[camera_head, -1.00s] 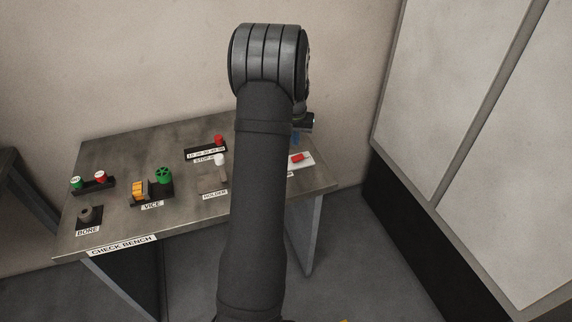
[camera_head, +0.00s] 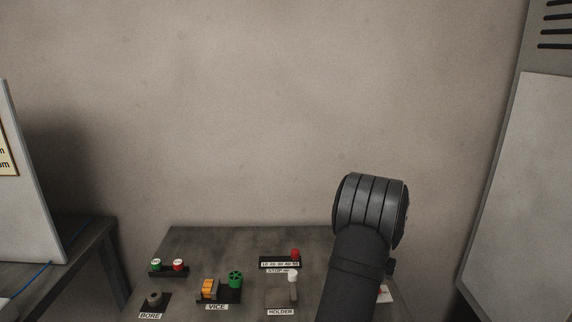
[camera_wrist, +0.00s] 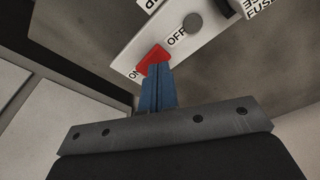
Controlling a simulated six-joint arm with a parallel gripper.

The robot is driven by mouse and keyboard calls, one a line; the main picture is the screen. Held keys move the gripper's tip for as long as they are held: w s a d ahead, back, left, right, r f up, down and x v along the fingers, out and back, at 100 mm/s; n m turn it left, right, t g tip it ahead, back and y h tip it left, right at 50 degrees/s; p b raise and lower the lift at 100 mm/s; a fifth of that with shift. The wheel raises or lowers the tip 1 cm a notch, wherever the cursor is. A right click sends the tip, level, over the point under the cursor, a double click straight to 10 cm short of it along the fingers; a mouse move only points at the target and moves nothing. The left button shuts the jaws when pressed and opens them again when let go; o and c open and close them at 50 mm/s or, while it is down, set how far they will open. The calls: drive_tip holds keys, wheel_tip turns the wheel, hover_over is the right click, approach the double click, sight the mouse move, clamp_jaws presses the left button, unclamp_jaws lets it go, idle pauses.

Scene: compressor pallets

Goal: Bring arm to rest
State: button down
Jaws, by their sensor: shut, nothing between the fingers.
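My gripper (camera_wrist: 158,75) shows in the wrist view with its blue fingers shut together and nothing between them. Its tips are in front of a red switch lever (camera_wrist: 152,58) on a white plate (camera_wrist: 185,35) marked ON and OFF. The lever lies on the ON side; whether the tips touch it I cannot tell. In the head view my arm rises at the lower right and hides the gripper and most of the white plate (camera_head: 386,296).
The check bench (camera_head: 205,245) carries a bore block (camera_head: 153,299), a green-and-orange vice (camera_head: 222,289), a holder (camera_head: 283,297), a stop strip (camera_head: 280,263) and green and red buttons (camera_head: 168,266). A pale cabinet (camera_head: 530,190) stands at right, another bench (camera_head: 80,255) at left. The wall is bare.

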drive_tip(key=shift+f, duration=0.6)
drive_tip(key=shift+r, duration=0.1)
drive_tip(key=shift+r, duration=0.15)
drive_tip(key=shift+r, duration=4.45)
drive_tip(key=s+a+r+t, duration=0.1)
drive_tip(key=s+a+r, duration=0.5)
drive_tip(key=s+r, duration=0.5)
drive_tip(key=shift+a+h, duration=0.2)
drive_tip(key=shift+h, duration=0.2)
drive_tip(key=c, duration=2.2)
unclamp_jaws()
